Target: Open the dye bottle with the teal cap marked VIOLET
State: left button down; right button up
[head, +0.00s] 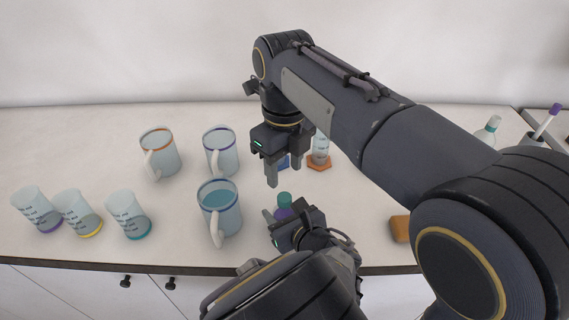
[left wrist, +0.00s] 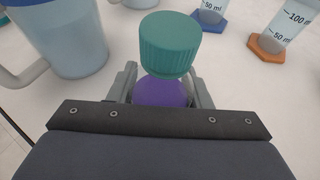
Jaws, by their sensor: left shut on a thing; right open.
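The dye bottle (left wrist: 160,92) has a ribbed teal cap (left wrist: 169,45) and a violet body. In the head view its teal cap (head: 285,198) shows near the table's front edge; any marking on the bottle is hidden. The cap sits on top of the bottle. My left gripper (head: 283,222) is shut on the bottle's body, with a finger on each side of it in the left wrist view (left wrist: 162,90). My right gripper (head: 285,172) is open and empty, pointing down above and slightly behind the teal cap, apart from it.
A blue-rimmed jug with liquid (head: 219,208) stands just left of the bottle. Two more jugs (head: 159,153) (head: 221,152) and several beakers (head: 128,214) stand further left. An orange-based cylinder (head: 320,150) is behind right. An orange-brown block (head: 400,229) lies at right.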

aim_at(284, 197)
notch_tip(284, 197, down, 8)
jog(key=shift+r, duration=0.15)
jog(key=shift+c, duration=0.4)
grip_shut()
jog(key=n, duration=0.6)
jog(key=shift+n, duration=0.4)
jog(key=shift+o, duration=0.4)
grip_release()
